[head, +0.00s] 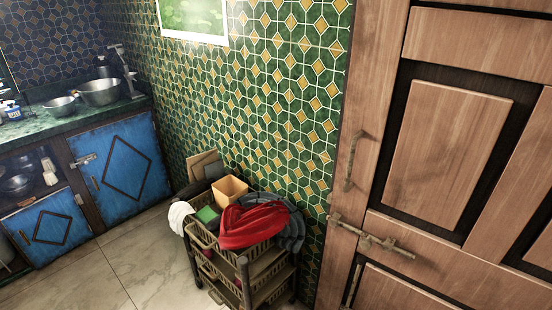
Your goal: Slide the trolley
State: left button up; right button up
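The trolley (203,240) is a tiered cart with beige basket shelves and dark posts. It stands on the tiled floor against the green patterned wall, left of the wooden door. Its top basket holds a red cloth (252,226), a tan box (229,189), a green item (206,214) and some dark items. A white cloth (180,216) hangs at its left side. The trolley's lowest part is near the bottom edge of the view, and its wheels are not clear. Neither of my grippers is in view.
A wooden door (447,150) with a bolt (386,247) and a handle (354,160) fills the right side. Blue cabinets (126,170) under a green counter with metal bowls (100,92) stand at the left. The tiled floor (120,270) left of the trolley is clear.

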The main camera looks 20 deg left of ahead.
aim_at(231, 244)
jog(key=u, duration=1.2)
